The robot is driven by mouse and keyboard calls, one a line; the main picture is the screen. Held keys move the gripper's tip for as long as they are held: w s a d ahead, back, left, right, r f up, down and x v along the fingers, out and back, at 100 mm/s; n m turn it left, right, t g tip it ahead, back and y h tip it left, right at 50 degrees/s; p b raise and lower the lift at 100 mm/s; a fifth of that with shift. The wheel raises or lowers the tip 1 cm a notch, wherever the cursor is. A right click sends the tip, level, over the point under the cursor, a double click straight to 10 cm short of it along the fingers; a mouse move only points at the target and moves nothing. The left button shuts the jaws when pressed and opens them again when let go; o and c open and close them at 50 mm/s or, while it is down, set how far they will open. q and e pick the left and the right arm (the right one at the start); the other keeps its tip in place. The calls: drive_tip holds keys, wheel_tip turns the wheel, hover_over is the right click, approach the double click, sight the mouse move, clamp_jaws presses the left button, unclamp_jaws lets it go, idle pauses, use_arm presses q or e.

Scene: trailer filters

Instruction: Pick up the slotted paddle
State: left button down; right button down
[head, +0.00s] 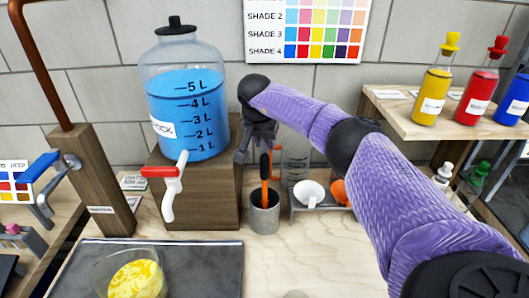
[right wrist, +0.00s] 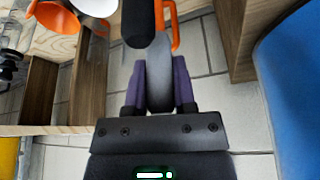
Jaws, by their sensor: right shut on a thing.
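A tool with a black handle and an orange part, which I take for the slotted paddle (head: 265,194), stands in a grey cup (head: 264,217) on the bench. Its lower end is hidden in the cup. My right gripper (head: 258,150) reaches down over the cup and is shut at the tool's top. In the right wrist view, the closed fingers (right wrist: 159,80) lie beside the rounded black handle (right wrist: 138,24) and an orange loop (right wrist: 173,28). The exact contact is hard to see. My left gripper is not in view.
A jar of blue liquid (head: 187,110) with a tap stands on a wooden block (head: 205,200) left of the cup. A rack with a white scoop (head: 309,193) is to the right. A bowl of yellow (head: 135,277) sits on a dark mat (head: 212,272). Bottles (head: 433,95) stand on a shelf.

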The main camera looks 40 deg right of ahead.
wheel_tip(320, 180, up, 17)
drive_tip(key=p, duration=0.3)
drive_tip(key=shift+f, duration=0.2)
idle(0.8)
